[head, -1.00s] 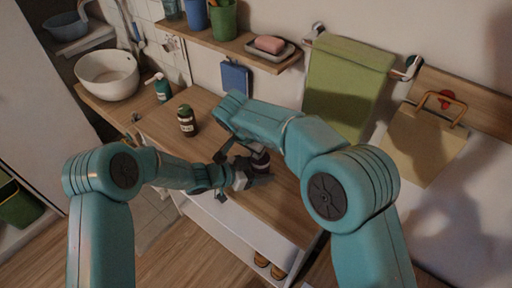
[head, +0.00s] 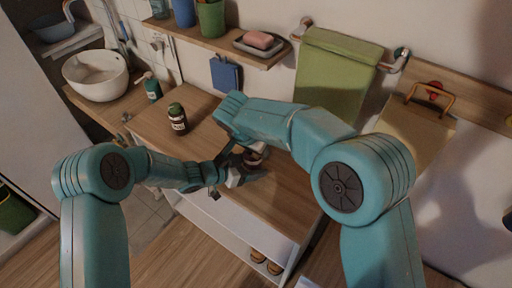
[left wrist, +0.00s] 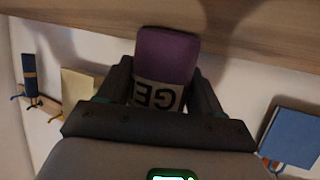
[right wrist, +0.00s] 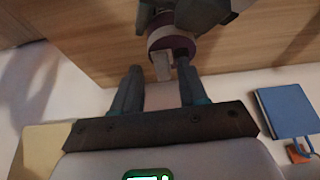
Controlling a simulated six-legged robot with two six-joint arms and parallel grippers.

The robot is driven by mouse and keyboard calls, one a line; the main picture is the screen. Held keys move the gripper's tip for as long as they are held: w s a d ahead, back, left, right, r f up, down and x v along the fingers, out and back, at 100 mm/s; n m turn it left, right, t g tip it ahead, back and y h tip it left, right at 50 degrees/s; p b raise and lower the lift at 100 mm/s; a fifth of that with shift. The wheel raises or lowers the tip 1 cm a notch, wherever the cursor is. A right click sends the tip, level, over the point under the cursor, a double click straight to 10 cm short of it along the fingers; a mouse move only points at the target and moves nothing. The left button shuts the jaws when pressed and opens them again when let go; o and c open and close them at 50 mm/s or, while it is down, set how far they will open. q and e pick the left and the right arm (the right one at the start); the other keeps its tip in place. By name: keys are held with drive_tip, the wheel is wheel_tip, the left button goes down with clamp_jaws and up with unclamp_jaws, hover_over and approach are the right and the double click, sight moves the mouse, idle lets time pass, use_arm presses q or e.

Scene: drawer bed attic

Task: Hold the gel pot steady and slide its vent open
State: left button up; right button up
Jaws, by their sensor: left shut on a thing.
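The gel pot (left wrist: 166,52) is purple with a white label that shows part of its lettering, upside down, in the left wrist view. My left gripper (left wrist: 163,82) is shut on its sides and holds it over the wooden counter. In the head view the pot (head: 254,156) is small and partly hidden by the grippers. In the right wrist view the pot's round purple end (right wrist: 172,40) faces my right gripper, with a pale tab (right wrist: 162,66) sticking out. My right gripper (right wrist: 158,72) is open, its fingers on either side of the tab; contact is unclear.
A dark bottle with a green cap (head: 177,118) stands on the wooden counter (head: 205,165). A white basin (head: 95,76) and a green pump bottle (head: 152,89) are at the left. A shelf (head: 225,42) and a green towel (head: 335,75) are on the wall behind.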

drive_tip(key=v, duration=1.2)
drive_tip(key=shift+w, duration=0.1)
use_arm(q)
drive_tip(key=o, duration=1.2)
drive_tip(key=shift+a, duration=0.1)
